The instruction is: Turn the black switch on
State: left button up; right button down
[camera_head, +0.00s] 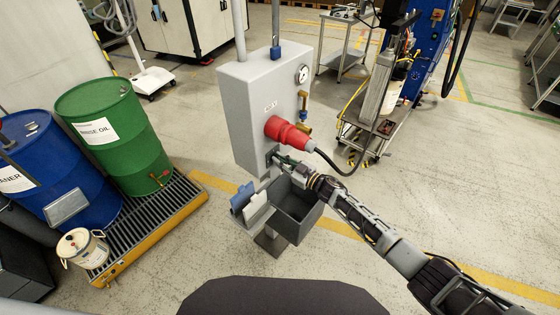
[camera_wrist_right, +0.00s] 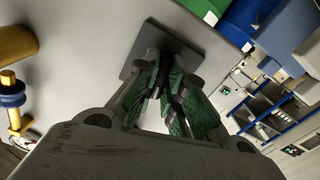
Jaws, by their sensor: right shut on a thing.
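The grey control box (camera_head: 245,110) stands on a post at the middle of the head view. A small dark switch plate (camera_head: 268,154) sits low on its front face, below the red plug. My right gripper (camera_head: 278,160) reaches it from the right. In the wrist view the dark plate (camera_wrist_right: 136,62) lies behind the fingers. My right gripper (camera_wrist_right: 167,88) is shut there on the small black switch, which the green-padded fingertips mostly hide. I cannot tell which way the switch is turned. My left gripper is not in view.
The red plug (camera_head: 287,133) with its black cable is just above my right gripper. A grey open bin (camera_head: 298,213) is just below it. A brass valve (camera_head: 303,118) is on the box's side. Green (camera_head: 115,135) and blue (camera_head: 60,170) drums stand on a yellow-edged pallet at left.

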jog(key=shift+f+m, duration=0.15)
jog(key=shift+m, duration=1.35)
jog(key=c, duration=1.3)
grip_release()
jog(key=shift+c, duration=0.2)
jog(key=shift+d, duration=0.15)
jog(key=v, duration=0.9)
